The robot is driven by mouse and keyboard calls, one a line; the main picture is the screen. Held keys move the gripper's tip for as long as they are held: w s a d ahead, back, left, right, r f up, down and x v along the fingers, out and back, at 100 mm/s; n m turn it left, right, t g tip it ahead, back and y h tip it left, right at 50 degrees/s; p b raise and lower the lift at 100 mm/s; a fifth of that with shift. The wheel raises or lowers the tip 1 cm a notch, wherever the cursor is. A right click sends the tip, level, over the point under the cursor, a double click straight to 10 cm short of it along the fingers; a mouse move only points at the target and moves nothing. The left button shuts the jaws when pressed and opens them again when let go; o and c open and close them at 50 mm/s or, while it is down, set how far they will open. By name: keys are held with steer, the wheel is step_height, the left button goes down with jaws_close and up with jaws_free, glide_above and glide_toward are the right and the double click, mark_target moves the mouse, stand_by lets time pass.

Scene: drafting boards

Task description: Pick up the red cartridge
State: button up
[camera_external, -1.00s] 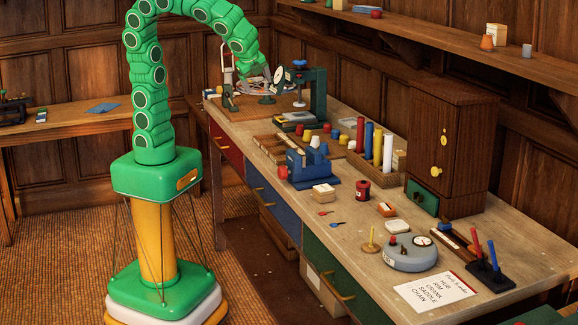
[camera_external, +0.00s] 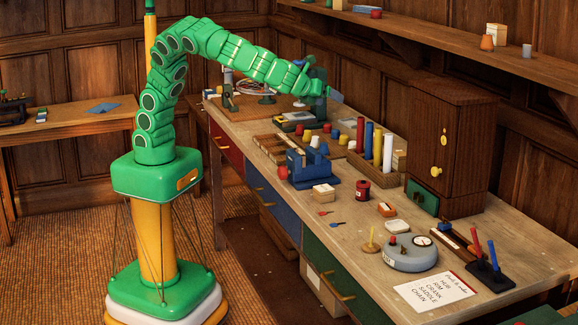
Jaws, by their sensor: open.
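Several red things could be the cartridge, and I cannot tell for sure which one it is. A short red cylinder with a dark top (camera_external: 362,190) stands upright on the workbench (camera_external: 335,240), right of a blue fixture (camera_external: 311,166). A tall red tube (camera_external: 360,134) stands in a wooden rack beside blue, yellow and white tubes. Small red pieces (camera_external: 307,135) lie among yellow ones behind the blue fixture. My gripper (camera_external: 322,82) is open and appears empty, in the air over the far part of the bench. It is small here and its fingers are hard to make out.
A wooden cabinet (camera_external: 452,140) stands at the bench's back right. A grey round device (camera_external: 410,256), a paper note (camera_external: 435,291) and a dark stand with red and blue handles (camera_external: 490,275) fill the near end. A long shelf (camera_external: 450,48) runs above along the wall.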

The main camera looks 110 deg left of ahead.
steer(key=w+d+f+m+t, duration=0.3)
steer(key=w+d+f+m, duration=0.15)
steer(key=w+d, duration=0.45)
steer(key=m, duration=0.1)
glide_toward(358, 185)
steer(key=a, duration=0.1)
steer(key=w+a+f, duration=0.1)
steer(key=shift+a+f, duration=0.1)
steer(key=shift+a, duration=0.2)
steer(key=shift+w+a+f+h, duration=0.15)
steer(key=shift+a+f+h, duration=0.1)
steer(key=shift+f+h, duration=0.1)
steer(key=shift+w+r+x, duration=0.15)
steer(key=shift+x, duration=1.6)
steer(key=shift+w+r+x, duration=0.1)
steer(key=shift+r+x, duration=0.1)
steer(key=shift+x, duration=1.6)
steer(key=c, duration=1.1)
steer(key=shift+r, duration=0.1)
steer(key=shift+c, duration=0.2)
